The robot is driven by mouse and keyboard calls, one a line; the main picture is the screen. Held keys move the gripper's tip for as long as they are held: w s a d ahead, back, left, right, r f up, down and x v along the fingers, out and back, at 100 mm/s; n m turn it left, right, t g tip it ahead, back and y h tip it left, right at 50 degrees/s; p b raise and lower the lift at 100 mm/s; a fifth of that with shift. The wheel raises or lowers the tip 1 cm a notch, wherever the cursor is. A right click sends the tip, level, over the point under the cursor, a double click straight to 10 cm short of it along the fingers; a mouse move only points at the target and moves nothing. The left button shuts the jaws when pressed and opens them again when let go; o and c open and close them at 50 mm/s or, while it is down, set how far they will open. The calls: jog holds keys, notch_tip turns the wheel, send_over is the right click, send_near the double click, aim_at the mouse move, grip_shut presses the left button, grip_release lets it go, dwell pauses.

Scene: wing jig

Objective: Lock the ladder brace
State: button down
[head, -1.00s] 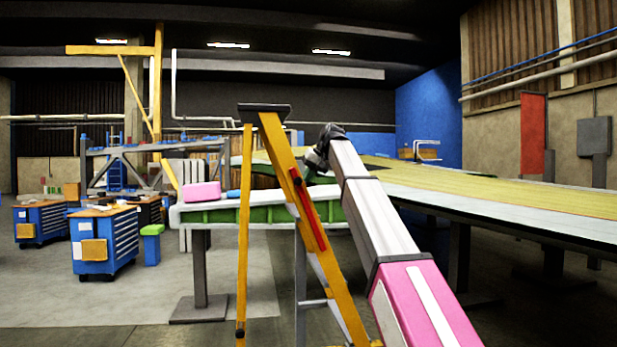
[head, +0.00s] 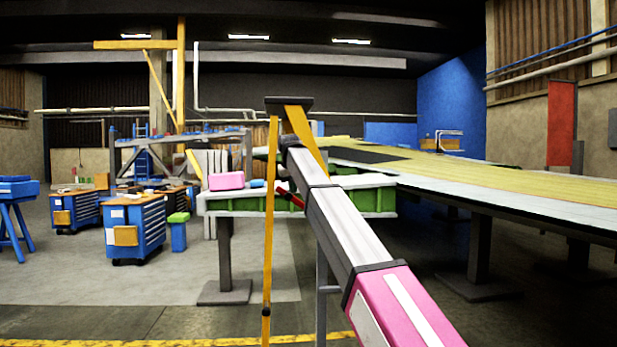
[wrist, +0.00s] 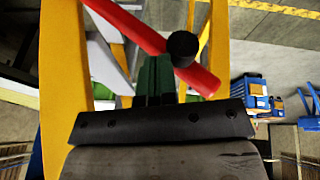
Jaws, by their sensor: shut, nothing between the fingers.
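The yellow stepladder (head: 268,220) stands in front of the wing table, its dark top cap (head: 288,103) uppermost. Its red brace bar (head: 291,198) shows only in part in the head view, because my arm covers the rest. In the wrist view the red bar (wrist: 130,25) runs diagonally between the yellow rails (wrist: 62,60), with a black round knob (wrist: 183,47) near its lower right end. My gripper (wrist: 153,62) is shut and empty, its green fingers beside the bar, left of the knob. I cannot tell whether they touch it. The head view hides the fingertips.
Behind the ladder is the green-edged wing table (head: 375,200), with a pink box (head: 226,181) on it. The long yellow wing panel (head: 500,183) stretches right. A blue tool cabinet (head: 140,232) stands at left. The floor between is clear.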

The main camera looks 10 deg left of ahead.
jog(key=s+a+f+t+h, duration=0.1)
jog(key=a+f+h, duration=0.1)
jog(key=f, duration=0.7)
jog(key=s+a+f+n+h, duration=0.1)
jog(key=a+f+h, duration=0.2)
jog(key=a+f, duration=0.2)
jog(key=shift+s+a+f+t, duration=0.15)
jog(key=shift+s+f+t, duration=0.2)
jog(key=shift+f, duration=1.5)
jog(key=w+d+r+v, duration=0.1)
jog(key=w+r+v, duration=0.1)
jog(key=v, duration=1.1)
jog(key=shift+h, duration=0.3)
jog(key=shift+r, duration=0.1)
